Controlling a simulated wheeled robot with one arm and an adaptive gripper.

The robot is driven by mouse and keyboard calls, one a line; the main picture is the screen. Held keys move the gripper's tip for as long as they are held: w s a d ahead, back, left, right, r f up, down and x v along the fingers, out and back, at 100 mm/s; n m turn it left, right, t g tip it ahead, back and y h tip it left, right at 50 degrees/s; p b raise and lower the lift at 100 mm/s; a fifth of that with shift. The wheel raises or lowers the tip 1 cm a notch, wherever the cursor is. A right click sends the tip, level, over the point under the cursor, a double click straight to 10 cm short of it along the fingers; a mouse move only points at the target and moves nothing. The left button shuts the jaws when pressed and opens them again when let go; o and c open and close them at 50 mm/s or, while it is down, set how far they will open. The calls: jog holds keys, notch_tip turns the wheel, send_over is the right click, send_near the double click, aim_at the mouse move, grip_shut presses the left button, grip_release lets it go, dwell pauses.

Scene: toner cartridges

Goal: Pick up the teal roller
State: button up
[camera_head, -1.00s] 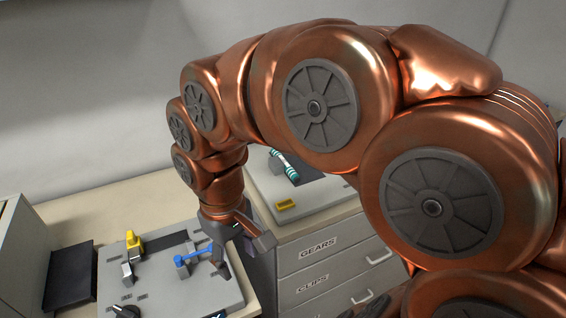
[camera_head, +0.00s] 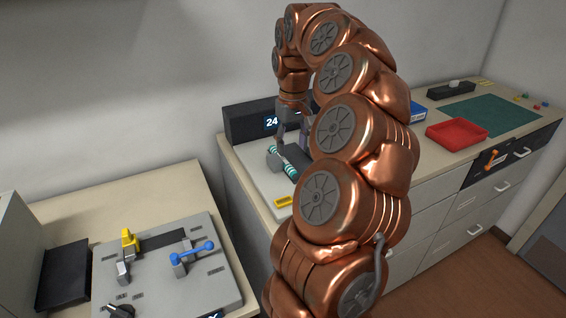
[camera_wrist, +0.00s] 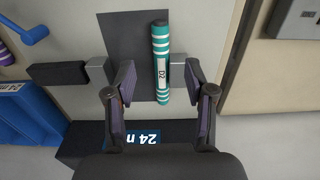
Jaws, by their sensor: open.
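The teal roller (camera_wrist: 161,62) has white bands and a "D2" label. In the wrist view it lies over the edge of a dark grey patch on the pale plate, ahead of and between my open fingers. In the head view the teal roller (camera_head: 289,168) shows only in part beside my arm. My gripper (camera_wrist: 160,100) is open and empty, with no finger seen touching the roller. In the head view my gripper (camera_head: 292,140) hangs over the pale plate (camera_head: 257,183), partly hidden by my arm.
A dark box with a "24" display (camera_head: 250,124) stands behind the plate. A yellow block (camera_head: 283,201) lies at its front. A grey plate with a blue lever (camera_head: 193,252) and a yellow clamp (camera_head: 130,241) is at left. A red tray (camera_head: 457,134) and green mat (camera_head: 490,116) are at right.

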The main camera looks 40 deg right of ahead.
aim_at(290, 167)
jog(key=shift+w+f+p, duration=0.15)
jog(key=shift+f+p, duration=0.4)
jog(key=shift+f, duration=1.35)
jog(key=shift+w+f+p, duration=0.1)
jog(key=shift+f+p, duration=0.4)
jog(key=shift+f, duration=1.4)
grip_shut()
